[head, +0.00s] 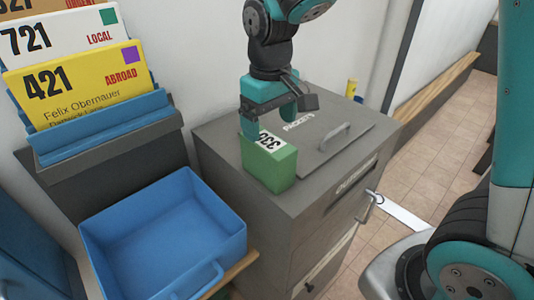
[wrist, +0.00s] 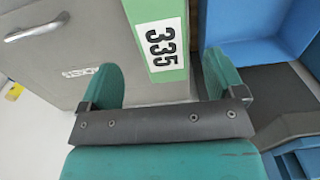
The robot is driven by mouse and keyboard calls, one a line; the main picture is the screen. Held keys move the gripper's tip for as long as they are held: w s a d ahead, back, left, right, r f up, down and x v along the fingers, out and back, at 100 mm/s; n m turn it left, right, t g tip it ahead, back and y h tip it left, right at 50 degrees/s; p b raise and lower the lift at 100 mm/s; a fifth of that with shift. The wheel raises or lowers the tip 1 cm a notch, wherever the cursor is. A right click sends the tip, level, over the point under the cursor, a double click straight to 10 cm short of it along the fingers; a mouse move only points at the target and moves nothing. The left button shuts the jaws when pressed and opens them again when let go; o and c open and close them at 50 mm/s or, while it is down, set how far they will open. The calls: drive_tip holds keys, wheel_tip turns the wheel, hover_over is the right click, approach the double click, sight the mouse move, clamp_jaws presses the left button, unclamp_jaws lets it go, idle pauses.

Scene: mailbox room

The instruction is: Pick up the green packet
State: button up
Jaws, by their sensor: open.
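The green packet (head: 269,166) is a box standing on the grey cabinet top near its front left edge. Its top has a white label with a number, partly covered by my gripper in the head view. In the wrist view the label on the packet (wrist: 165,74) reads 335. My gripper (head: 273,116) is open just above the far part of the packet. In the wrist view the packet lies between the two teal fingers of my gripper (wrist: 160,78), with a gap on the left and a smaller one on the right. I cannot tell how far down the fingers reach.
The grey cabinet (head: 240,232) has a "PACKETS" lid with a handle (head: 334,137) right of the packet. A blue tray (head: 164,272) stands left of the cabinet. A blue rack (head: 105,137) holds large envelopes at the back left. A small yellow item (head: 351,88) stands behind the lid.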

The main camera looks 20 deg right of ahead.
sight(267, 141)
drive_tip(key=f+p, duration=0.1)
drive_tip(key=f, duration=0.3)
drive_tip(key=f+p, duration=0.1)
drive_tip(key=f, duration=0.3)
drive_tip(key=shift+w+a, duration=0.15)
drive_tip(key=shift+a, duration=0.05)
drive_tip(key=c, duration=1)
drive_tip(key=shift+c, duration=0.8)
drive_tip(key=shift+r, duration=0.15)
